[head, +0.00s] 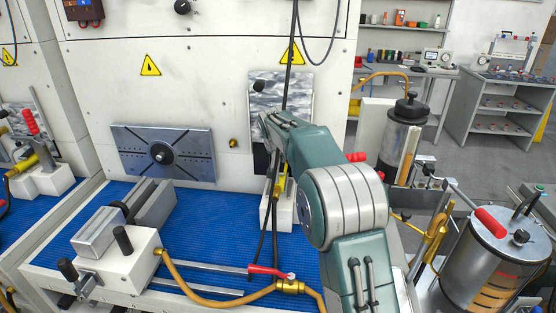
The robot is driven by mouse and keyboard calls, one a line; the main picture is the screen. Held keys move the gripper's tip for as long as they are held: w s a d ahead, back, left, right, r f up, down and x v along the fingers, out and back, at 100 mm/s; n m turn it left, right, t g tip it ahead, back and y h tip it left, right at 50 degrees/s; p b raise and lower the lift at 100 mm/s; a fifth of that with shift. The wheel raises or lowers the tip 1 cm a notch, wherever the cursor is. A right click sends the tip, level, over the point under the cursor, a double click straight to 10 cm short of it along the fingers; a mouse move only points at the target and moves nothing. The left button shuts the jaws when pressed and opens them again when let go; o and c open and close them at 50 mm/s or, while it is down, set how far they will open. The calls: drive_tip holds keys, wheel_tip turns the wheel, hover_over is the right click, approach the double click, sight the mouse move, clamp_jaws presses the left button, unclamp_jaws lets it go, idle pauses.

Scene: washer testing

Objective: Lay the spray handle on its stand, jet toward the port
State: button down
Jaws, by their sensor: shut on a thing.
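My gripper (270,128) is at the end of my green-grey arm, in front of the machine's metal panel. My own arm covers most of it, and the fingertips are hard to make out. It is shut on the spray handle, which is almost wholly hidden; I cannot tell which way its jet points. A white block, which looks like the stand (279,216), is on the blue mat below my gripper, partly hidden by my arm. A brass piece shows just above it; I cannot tell what it belongs to. A small brass fitting, possibly the port (233,143), is on the white wall left of my gripper.
Black hoses (287,85) hang beside my gripper. A slotted plate (163,153) is on the wall. A white clamp block (115,255) and a brass hose with a red lever (267,271) are on the blue mat (215,238). Metal canisters (490,265) stand at right.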

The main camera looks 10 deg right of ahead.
drive_tip(key=shift+w+d+f, duration=0.1)
drive_tip(key=shift+w, duration=0.2)
drive_tip(key=shift+f, duration=1.3)
drive_tip(key=c, duration=0.6)
unclamp_jaws()
drive_tip(key=shift+c, duration=0.2)
drive_tip(key=shift+f, duration=0.1)
drive_tip(key=v, duration=1)
drive_tip(key=shift+s+r, duration=0.15)
drive_tip(key=shift+r, duration=0.2)
drive_tip(key=shift+s+a+r, duration=0.2)
drive_tip(key=shift+s+r, duration=0.15)
drive_tip(key=shift+r, duration=0.15)
